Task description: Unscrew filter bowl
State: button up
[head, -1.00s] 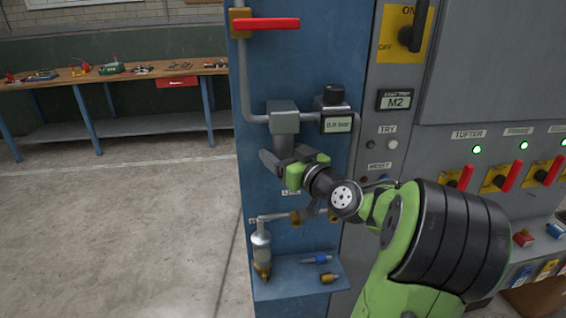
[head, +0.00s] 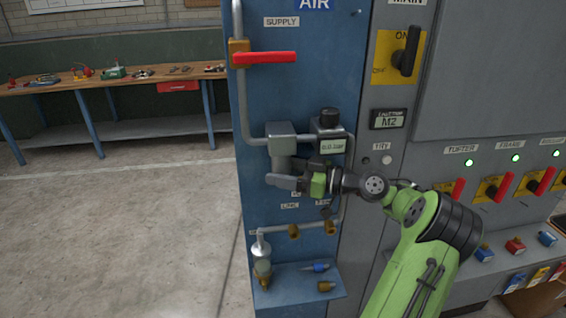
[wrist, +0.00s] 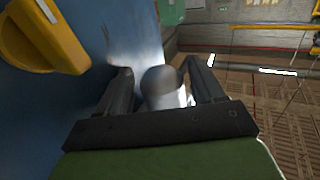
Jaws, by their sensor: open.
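The grey filter head (head: 281,131) sits in the pipe on the blue air panel, and the grey filter bowl (head: 279,162) hangs below it. My gripper (head: 283,178) is at the bowl's lower part, with one finger across its front. In the wrist view my gripper (wrist: 163,82) is open, and a grey rounded cylinder, which looks like the bowl (wrist: 161,90), stands between the two fingers. I cannot tell whether either finger touches it. The bowl's lower end is partly hidden by the finger in the head view.
A regulator with a black knob (head: 329,118) stands close right of the filter. A red supply handle (head: 265,57) is above. Below are brass fittings (head: 293,231), a lubricator-like cup (head: 262,265) and a small blue shelf (head: 300,288). Open floor lies left.

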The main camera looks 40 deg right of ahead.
jog(key=shift+w+a+r+n+g+y+p, duration=0.15)
jog(key=shift+n+g+y+p, duration=0.7)
jog(key=shift+p, duration=1.25)
jog(key=shift+w+d+r+n+g+y+p, duration=0.15)
jog(key=shift+n+g+y+p, duration=0.7)
jog(key=shift+p, duration=1.25)
jog(key=shift+f+y+p, duration=0.3)
jog(key=shift+y+p, duration=0.1)
jog(key=shift+p, duration=0.2)
jog(key=shift+r, duration=0.1)
